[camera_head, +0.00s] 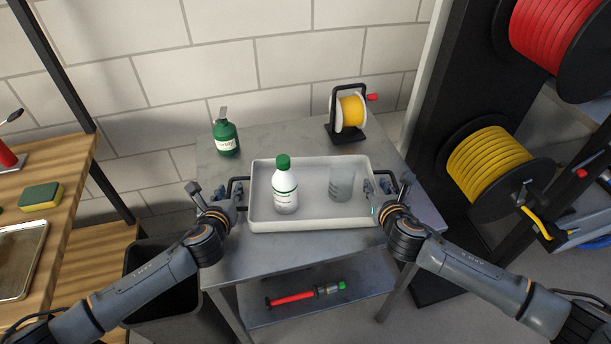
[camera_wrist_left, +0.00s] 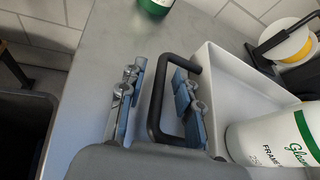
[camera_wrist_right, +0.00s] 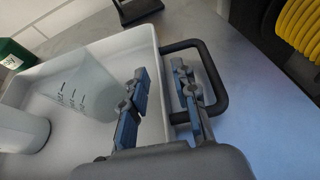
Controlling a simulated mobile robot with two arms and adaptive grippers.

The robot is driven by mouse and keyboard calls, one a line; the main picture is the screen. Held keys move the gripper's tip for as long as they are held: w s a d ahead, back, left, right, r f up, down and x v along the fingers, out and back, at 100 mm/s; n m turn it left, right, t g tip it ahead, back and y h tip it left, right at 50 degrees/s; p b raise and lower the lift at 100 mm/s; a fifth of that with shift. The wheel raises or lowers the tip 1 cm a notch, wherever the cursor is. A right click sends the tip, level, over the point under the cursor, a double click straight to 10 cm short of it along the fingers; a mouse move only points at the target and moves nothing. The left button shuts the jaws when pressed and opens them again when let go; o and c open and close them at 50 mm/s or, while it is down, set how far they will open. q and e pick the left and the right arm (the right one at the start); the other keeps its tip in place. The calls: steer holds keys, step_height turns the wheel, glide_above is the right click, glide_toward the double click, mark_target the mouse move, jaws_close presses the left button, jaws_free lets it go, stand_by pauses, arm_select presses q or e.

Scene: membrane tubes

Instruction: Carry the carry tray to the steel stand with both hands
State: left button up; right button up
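The white carry tray (camera_head: 312,227) sits flat on a grey metal stand (camera_head: 270,262), with a black handle at each end. A white bottle with a green cap (camera_head: 285,190) and a clear beaker (camera_head: 342,184) stand upright in it. My left gripper (camera_head: 225,197) is open, its fingers either side of the left handle (camera_wrist_left: 156,100), with gaps visible. My right gripper (camera_head: 385,190) is open at the tray's right end. In the right wrist view one finger is over the tray's inside, the other near the opening of the right handle (camera_wrist_right: 214,85); its outer bar appears outside both fingers.
A green bottle (camera_head: 226,138) and a small yellow spool on a black holder (camera_head: 349,112) stand behind the tray. A red tool (camera_head: 290,298) lies on the lower shelf. A wooden bench (camera_head: 75,190) and dark bin (camera_head: 150,260) are left; large cable reels (camera_head: 490,160) are right.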

arm_select(q)
steer(key=v, duration=1.1)
steer(key=shift+s+r, duration=0.15)
steer(key=shift+s, duration=0.3)
arm_select(e)
steer(key=shift+s, duration=0.25)
steer(key=v, duration=1.1)
steer(key=shift+s+r, duration=0.15)
steer(key=shift+s, duration=0.1)
